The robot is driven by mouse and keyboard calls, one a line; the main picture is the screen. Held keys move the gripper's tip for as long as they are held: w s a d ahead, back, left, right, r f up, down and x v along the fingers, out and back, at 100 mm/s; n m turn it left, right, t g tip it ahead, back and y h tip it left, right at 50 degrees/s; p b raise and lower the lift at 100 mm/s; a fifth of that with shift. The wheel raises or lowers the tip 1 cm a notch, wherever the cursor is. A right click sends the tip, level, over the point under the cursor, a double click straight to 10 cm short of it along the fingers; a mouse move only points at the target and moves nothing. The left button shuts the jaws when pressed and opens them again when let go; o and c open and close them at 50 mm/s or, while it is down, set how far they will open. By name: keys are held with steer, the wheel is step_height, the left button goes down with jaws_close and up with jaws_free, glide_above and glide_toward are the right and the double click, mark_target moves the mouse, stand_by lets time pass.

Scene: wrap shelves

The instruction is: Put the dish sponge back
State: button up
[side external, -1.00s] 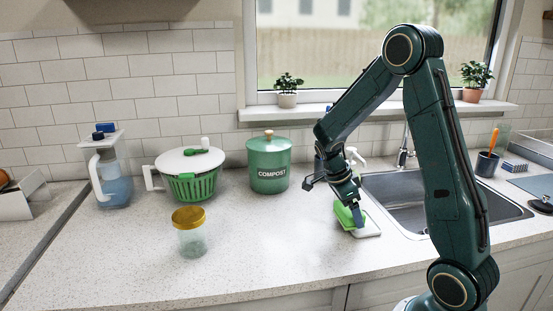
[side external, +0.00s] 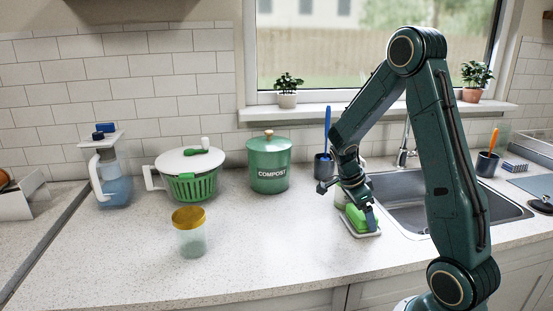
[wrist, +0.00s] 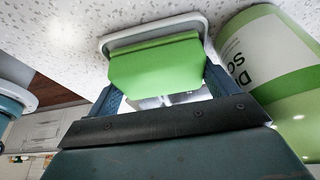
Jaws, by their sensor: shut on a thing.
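The green dish sponge (side external: 355,219) is held in my gripper (side external: 361,212) at the white sponge tray (side external: 374,235), beside the sink. In the wrist view the sponge (wrist: 155,65) fills the space between the two blue fingers of my gripper (wrist: 161,88), which is shut on it. The grey-white rim of the tray (wrist: 128,37) shows around the sponge's far end. The sponge looks over or within the rim; I cannot tell whether it touches the tray floor.
A green-and-white soap bottle (wrist: 268,65) stands close to the right finger in the wrist view. The sink (side external: 410,190) lies to the right. A compost bin (side external: 269,165) and yellow-lidded jar (side external: 189,230) stand left. The counter's front middle is clear.

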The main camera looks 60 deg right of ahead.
steer(key=shift+f, duration=0.1)
steer(key=o, duration=0.8)
steer(key=v, duration=1.2)
steer(key=shift+r, duration=0.2)
